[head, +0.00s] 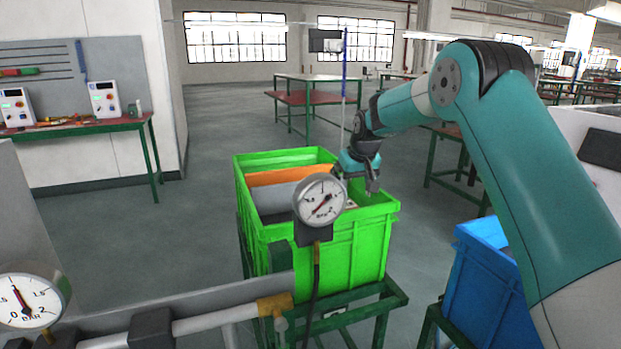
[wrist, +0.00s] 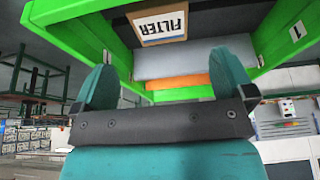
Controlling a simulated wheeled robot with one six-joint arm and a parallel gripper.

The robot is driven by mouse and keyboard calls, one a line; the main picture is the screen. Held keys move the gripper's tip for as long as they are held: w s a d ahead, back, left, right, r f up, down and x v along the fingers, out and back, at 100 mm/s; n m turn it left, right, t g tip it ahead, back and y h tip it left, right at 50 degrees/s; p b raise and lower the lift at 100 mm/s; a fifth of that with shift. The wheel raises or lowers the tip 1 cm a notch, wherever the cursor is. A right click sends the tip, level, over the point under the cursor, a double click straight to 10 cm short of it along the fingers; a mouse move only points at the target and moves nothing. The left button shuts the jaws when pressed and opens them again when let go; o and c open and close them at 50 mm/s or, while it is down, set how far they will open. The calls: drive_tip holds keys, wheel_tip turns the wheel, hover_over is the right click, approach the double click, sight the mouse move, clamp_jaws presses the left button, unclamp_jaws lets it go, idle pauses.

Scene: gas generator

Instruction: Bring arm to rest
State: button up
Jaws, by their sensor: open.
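My teal arm reaches from the right side of the head view toward the green crate (head: 340,258). My gripper (head: 362,188) hangs over the crate's right part, near its rim. In the wrist view my gripper (wrist: 165,85) is open, its two teal fingers wide apart with nothing between them. Beyond the fingers the green crate (wrist: 75,14) shows with a box labelled FILTER (wrist: 160,22), a grey item (wrist: 190,62) and an orange item (wrist: 178,82) inside. I cannot tell whether the fingers reach below the crate's rim.
A pressure gauge (head: 320,200) on a pipe stands in front of the green crate, and another gauge (head: 33,298) is at lower left. A blue crate (head: 485,270) stands at right, partly behind my arm. A workbench (head: 75,128) is at left. Open floor lies behind.

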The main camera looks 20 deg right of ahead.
drive_tip(key=s+a+f+g, duration=0.1)
drive_tip(key=s+a, duration=0.3)
drive_tip(key=s, duration=1.2)
drive_tip(key=s+a+f+g, duration=0.1)
drive_tip(key=s+a, duration=0.3)
drive_tip(key=s, duration=1.2)
drive_tip(key=s+a+r+n+g+y, duration=0.2)
drive_tip(key=s+a+r+n+y, duration=0.2)
drive_tip(key=s+a, duration=0.6)
drive_tip(key=a+r+n, duration=0.2)
drive_tip(key=a+r, duration=0.1)
drive_tip(key=a, duration=0.1)
drive_tip(key=shift+s, duration=0.3)
